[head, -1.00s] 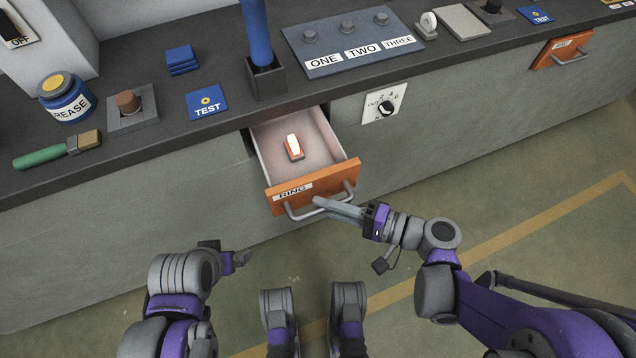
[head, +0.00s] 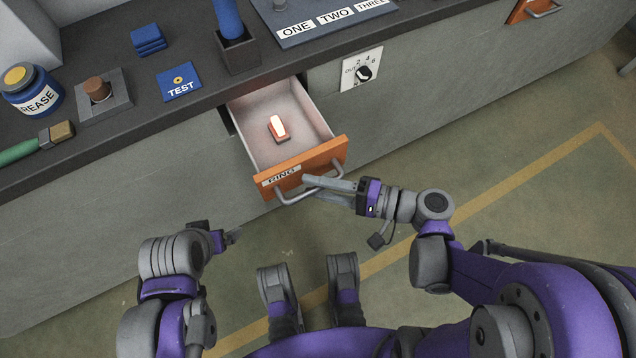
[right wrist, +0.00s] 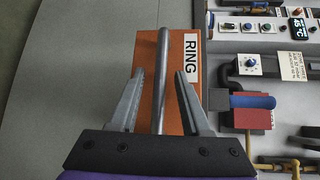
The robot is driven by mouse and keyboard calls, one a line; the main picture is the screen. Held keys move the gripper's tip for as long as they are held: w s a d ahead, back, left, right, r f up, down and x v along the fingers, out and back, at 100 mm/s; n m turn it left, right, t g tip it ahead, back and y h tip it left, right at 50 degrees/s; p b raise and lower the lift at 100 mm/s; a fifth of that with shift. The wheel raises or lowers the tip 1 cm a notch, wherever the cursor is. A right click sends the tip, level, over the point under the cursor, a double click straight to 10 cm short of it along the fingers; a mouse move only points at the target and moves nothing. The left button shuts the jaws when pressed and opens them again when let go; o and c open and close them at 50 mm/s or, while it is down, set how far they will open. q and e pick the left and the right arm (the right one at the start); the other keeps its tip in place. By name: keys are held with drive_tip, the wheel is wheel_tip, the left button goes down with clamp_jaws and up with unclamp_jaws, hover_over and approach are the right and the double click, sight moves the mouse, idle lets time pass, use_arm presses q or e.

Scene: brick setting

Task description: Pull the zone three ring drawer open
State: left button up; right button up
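The orange-fronted drawer (head: 303,164) labelled RING stands pulled out of the grey bench in the head view, with a glowing block (head: 278,128) inside. Its grey bar handle (head: 296,197) is on the front. My right gripper (head: 306,186) is at the handle with its fingers spread. In the right wrist view the handle bar (right wrist: 161,75) runs between the two open fingers, with a gap on each side, and the orange front (right wrist: 182,110) lies beyond. My left gripper (head: 236,238) is left of the drawer over the floor, away from the bench; its fingers are too small to judge.
The bench top (head: 110,125) holds a grease jar (head: 30,90), a green-handled brush (head: 35,143), a TEST card (head: 179,82) and a blue-handled lever (head: 229,20). A dial plate (head: 362,70) is right of the drawer. Another orange drawer (head: 525,10) is far right.

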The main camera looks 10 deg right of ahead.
drive_tip(key=shift+d, duration=0.1)
drive_tip(key=p+v, duration=0.1)
drive_tip(key=v, duration=0.9)
drive_tip(key=shift+s+d, duration=0.25)
drive_tip(key=shift+r, duration=0.1)
idle(0.4)
